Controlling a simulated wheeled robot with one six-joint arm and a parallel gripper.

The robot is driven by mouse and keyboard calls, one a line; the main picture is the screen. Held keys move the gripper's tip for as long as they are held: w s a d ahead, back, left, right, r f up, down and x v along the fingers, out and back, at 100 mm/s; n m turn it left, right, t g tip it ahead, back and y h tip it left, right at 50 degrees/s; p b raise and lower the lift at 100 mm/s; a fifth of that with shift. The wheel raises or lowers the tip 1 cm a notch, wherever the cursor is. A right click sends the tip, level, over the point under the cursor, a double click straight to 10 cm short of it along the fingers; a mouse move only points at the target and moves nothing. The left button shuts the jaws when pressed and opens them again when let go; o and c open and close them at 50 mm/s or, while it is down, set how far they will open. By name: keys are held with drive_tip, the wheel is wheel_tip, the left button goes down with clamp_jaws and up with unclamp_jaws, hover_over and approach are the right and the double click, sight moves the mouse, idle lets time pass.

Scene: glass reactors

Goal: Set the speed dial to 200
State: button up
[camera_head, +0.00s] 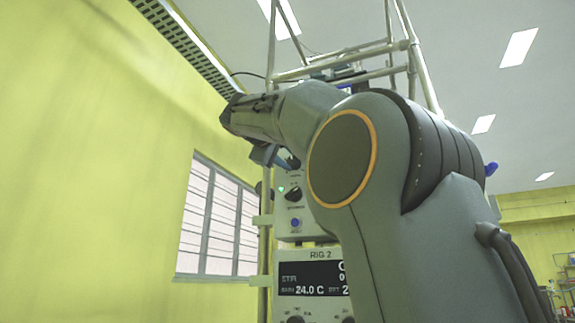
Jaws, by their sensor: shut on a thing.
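A rig control panel stands behind my arm, with a grey upper box (284,213) above a display labelled RIG 2 (311,278). The display shows STIR with a 0 partly hidden by my arm, and 24.0 C below it. My gripper (272,157) is at the top of the upper box, shut on a dark knob (292,160) that is mostly hidden. A second black knob (293,194) is below it, clear of the gripper. I cannot read the dial labels or the knob's setting.
A green light (281,189) and a blue button (296,223) are on the upper box. More knobs (296,320) show at the bottom edge. A metal frame (345,62) rises above the rig. A window (217,220) is in the yellow wall at left.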

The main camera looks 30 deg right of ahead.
drive_tip(key=m+b, duration=0.2)
drive_tip(key=m, duration=0.3)
drive_tip(key=shift+m, duration=0.4)
drive_tip(key=shift+m+b, duration=0.55)
drive_tip(key=shift+m, duration=1.75)
drive_tip(key=o, duration=1)
drive_tip(key=shift+o, duration=0.2)
drive_tip(key=shift+r, duration=0.1)
drive_tip(key=v, duration=0.7)
drive_tip(key=shift+s+a, duration=0.2)
drive_tip(key=shift+a, duration=0.1)
